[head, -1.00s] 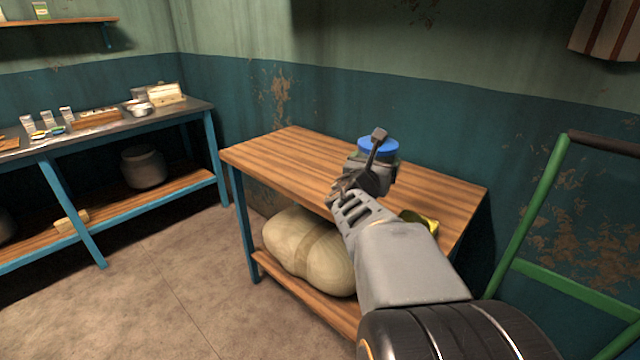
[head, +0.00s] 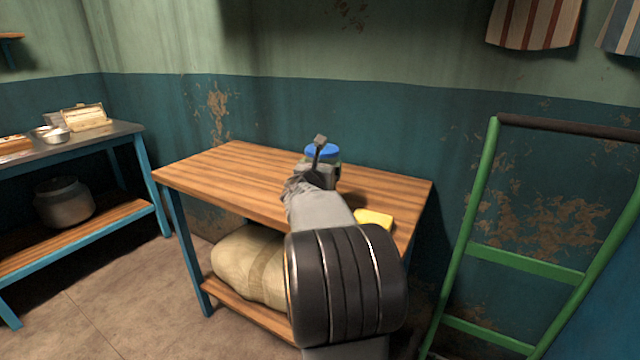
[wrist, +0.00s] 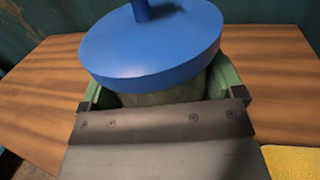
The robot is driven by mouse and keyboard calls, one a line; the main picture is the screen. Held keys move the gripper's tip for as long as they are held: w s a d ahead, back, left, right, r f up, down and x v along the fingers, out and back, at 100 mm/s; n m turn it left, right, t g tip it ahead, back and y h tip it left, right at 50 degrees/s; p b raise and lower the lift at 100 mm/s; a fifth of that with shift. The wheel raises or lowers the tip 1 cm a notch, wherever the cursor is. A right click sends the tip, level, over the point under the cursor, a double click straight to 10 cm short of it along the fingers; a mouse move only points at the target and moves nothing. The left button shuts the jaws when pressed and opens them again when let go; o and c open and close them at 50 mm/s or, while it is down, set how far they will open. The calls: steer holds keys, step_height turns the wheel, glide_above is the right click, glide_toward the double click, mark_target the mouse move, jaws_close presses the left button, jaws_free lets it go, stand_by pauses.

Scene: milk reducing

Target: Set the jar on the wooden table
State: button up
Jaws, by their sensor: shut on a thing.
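The jar (head: 323,154) has a blue lid and a greenish body. My gripper (head: 318,174) is shut on it, and my arm hides much of its body in the head view. In the wrist view the blue lid (wrist: 152,45) fills the upper middle, with the jar body between the jaws (wrist: 165,97). The wooden table (head: 220,170) has a striped brown top and blue legs. The jar appears over the middle to back part of the tabletop. I cannot tell whether its base touches the wood.
A yellow sponge-like thing (head: 374,218) lies on the table's front right, and its edge shows in the wrist view (wrist: 290,162). A beige sack (head: 248,265) is on the lower shelf. A green hand cart (head: 478,205) stands to the right. The tabletop's left side is clear.

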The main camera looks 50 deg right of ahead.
steer(key=shift+w+d+f, duration=0.2)
steer(key=shift+w+f, duration=0.1)
steer(key=shift+f, duration=0.15)
steer(key=shift+w+d+f+b, duration=0.15)
steer(key=shift+f+b, duration=0.5)
steer(key=shift+f, duration=1.05)
steer(key=shift+f, duration=0.15)
steer(key=o, duration=0.8)
steer(key=shift+a, duration=0.3)
steer(key=p+v, duration=0.1)
steer(key=v, duration=1)
steer(key=shift+s+a, duration=0.2)
